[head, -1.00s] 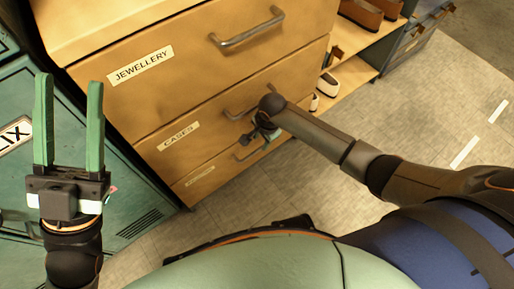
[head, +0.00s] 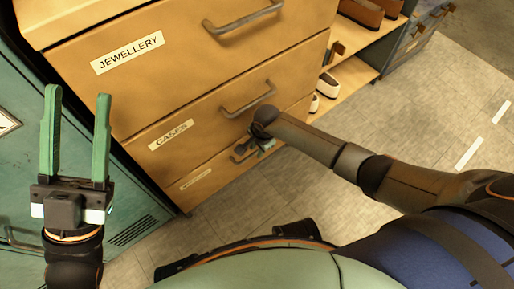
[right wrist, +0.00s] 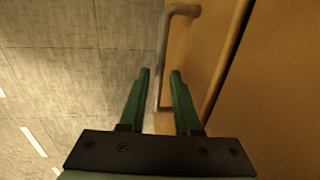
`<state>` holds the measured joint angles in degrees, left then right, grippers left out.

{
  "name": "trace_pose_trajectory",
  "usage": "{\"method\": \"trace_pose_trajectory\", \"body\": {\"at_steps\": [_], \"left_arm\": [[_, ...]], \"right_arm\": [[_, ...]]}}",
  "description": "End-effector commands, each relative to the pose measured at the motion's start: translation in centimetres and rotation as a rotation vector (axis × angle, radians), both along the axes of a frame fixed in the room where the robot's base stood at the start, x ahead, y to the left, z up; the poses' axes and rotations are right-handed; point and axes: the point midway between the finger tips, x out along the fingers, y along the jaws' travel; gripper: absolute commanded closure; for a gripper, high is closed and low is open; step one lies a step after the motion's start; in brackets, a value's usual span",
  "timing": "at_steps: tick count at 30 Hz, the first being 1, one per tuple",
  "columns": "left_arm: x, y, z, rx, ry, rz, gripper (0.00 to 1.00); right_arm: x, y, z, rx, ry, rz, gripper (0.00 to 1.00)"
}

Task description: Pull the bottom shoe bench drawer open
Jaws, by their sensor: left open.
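The wooden unit in the head view has a stack of drawers. The bottom drawer (head: 205,172) has a small label too blurred to read and looks shut. Its grey handle (head: 240,152) is partly hidden by my right gripper (head: 253,146). In the right wrist view, a bar handle (right wrist: 163,60) on a wooden front runs between the two green fingers of my right gripper (right wrist: 161,71). Those fingers are apart, with gaps beside the bar; I cannot tell how deep the bar sits. My left gripper (head: 78,93) is open and empty at the left, fingers pointing up.
Above are the CASES drawer (head: 200,128) and the JEWELLERY drawer (head: 160,85), both with bar handles. Shoes (head: 325,84) sit on open shelves to the right. A teal locker (head: 22,165) stands at the left. The tiled floor (head: 420,110) is clear at the right.

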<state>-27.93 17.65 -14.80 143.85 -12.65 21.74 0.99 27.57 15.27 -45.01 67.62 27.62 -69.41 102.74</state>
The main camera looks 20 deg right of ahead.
Motion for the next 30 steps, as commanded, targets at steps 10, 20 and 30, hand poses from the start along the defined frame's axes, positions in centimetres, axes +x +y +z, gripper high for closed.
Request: {"method": "trace_pose_trajectory", "body": {"at_steps": [10, 20, 30], "left_arm": [[-0.01, 0.00, -0.01, -0.001, 0.000, 0.000, 0.50], [-0.01, 0.00, 0.00, -0.002, 0.000, 0.000, 0.50], [-0.02, 0.00, -0.01, -0.002, 0.000, 0.000, 0.50]], "right_arm": [[-0.03, -0.01, -0.02, 0.000, 0.000, 0.000, 1.00], [-0.04, -0.03, -0.03, 0.000, 0.001, 0.000, 1.00], [-0.05, -0.04, -0.04, -0.001, 0.002, 0.000, 1.00]]}}
